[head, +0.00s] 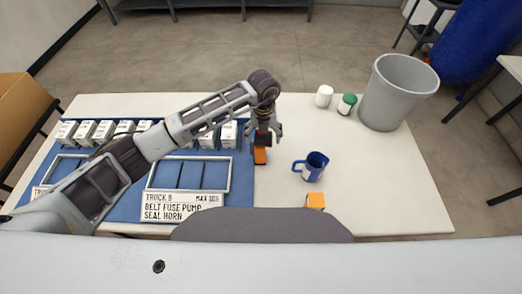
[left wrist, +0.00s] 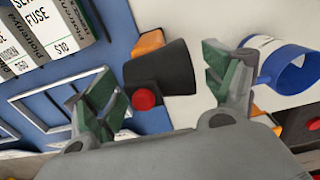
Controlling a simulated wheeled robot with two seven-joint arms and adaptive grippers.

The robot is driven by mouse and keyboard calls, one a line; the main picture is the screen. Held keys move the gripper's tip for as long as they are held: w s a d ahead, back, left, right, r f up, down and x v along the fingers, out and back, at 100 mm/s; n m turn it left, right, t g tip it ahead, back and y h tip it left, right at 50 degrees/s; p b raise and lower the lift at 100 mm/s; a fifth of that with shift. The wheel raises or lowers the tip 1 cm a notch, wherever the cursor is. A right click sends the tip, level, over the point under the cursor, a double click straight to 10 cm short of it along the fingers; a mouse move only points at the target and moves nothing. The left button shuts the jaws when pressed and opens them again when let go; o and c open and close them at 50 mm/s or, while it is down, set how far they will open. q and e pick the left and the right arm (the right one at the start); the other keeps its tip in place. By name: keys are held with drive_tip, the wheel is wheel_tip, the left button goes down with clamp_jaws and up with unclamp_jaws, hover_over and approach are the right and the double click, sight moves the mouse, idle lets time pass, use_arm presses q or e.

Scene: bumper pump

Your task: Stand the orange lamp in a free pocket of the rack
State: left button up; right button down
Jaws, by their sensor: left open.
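An orange and black object with a red knob, which looks like the orange lamp (head: 260,156), lies at the right edge of the blue mat. In the left wrist view, the lamp's black part (left wrist: 165,70) shows between the finger tips. My left gripper (head: 266,133) is open above it, fingers pointing down; I cannot tell whether they touch it. The light grey rack (head: 229,174) lies on the mat, with narrow pockets that look empty, behind a "TRUCK B" card. It also shows in the left wrist view (left wrist: 62,88). My right gripper is out of view.
A second rack (head: 62,157) at left is partly hidden by my left arm. White boxes (head: 66,133) line the mat's back.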

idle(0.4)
use_arm(q)
drive_tip(key=shift+r, duration=0.1)
clamp_jaws()
idle(0.3)
